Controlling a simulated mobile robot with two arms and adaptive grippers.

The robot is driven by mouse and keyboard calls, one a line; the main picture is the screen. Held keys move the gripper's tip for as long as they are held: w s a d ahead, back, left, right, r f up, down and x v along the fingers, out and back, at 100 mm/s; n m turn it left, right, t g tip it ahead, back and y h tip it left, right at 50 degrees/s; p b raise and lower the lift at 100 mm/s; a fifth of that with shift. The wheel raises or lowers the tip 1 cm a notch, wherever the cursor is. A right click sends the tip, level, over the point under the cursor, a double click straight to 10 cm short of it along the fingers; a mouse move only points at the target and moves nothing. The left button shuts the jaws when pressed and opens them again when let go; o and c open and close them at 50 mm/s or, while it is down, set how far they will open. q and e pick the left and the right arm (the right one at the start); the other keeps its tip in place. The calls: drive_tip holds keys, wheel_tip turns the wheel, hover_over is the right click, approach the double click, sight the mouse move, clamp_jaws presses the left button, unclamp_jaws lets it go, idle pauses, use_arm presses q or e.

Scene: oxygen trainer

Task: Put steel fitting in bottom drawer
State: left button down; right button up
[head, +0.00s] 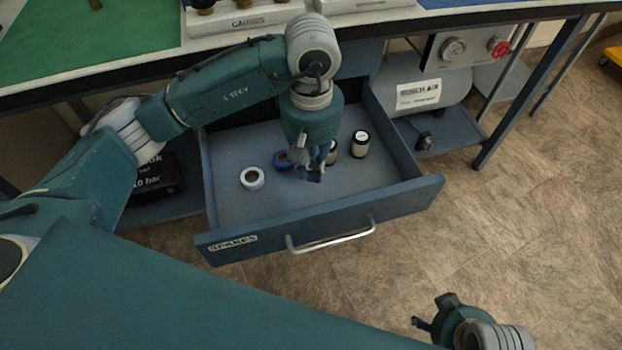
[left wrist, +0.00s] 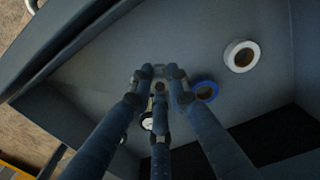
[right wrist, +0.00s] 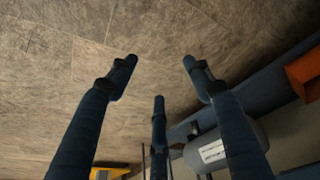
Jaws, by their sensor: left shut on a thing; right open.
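The bottom drawer (head: 300,214) is pulled open under the bench, with a label reading like "SPARES" on its front. My left gripper (head: 314,172) reaches down into the drawer. In the left wrist view its fingers (left wrist: 160,78) are closed together around a small grey metal piece, the steel fitting (left wrist: 159,87), low over the drawer floor. The fitting is mostly hidden by the fingers; I cannot tell whether it touches the floor. My right gripper (right wrist: 158,80) is open and empty above the floor, away from the drawer; it shows partly in the head view (head: 432,312).
In the drawer are a white tape roll (head: 252,178), a blue tape roll (head: 281,160) and a dark, white-topped container (head: 360,144). Another small container stands partly behind my left gripper. An air tank (head: 440,92) is right of the drawer.

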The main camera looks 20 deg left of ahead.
sight(311, 180)
use_arm(q)
wheel_tip(311, 180, down, 4)
drive_tip(key=shift+f+b, duration=0.1)
drive_tip(key=shift+b, duration=0.25)
drive_tip(key=shift+f, duration=0.15)
use_arm(e)
drive_tip(key=v, duration=0.2)
drive_tip(key=shift+d+r, duration=0.1)
drive_tip(key=shift+r, duration=0.15)
drive_tip(key=shift+f, duration=0.1)
use_arm(q)
drive_tip(key=shift+f+b, duration=0.25)
drive_tip(key=shift+b, duration=0.05)
drive_tip(key=c, duration=1.7)
unclamp_jaws()
drive_tip(key=shift+r, duration=0.1)
drive_tip(key=shift+o, duration=0.2)
use_arm(e)
drive_tip(key=shift+s+f, duration=0.1)
use_arm(q)
drive_tip(key=shift+r, duration=0.1)
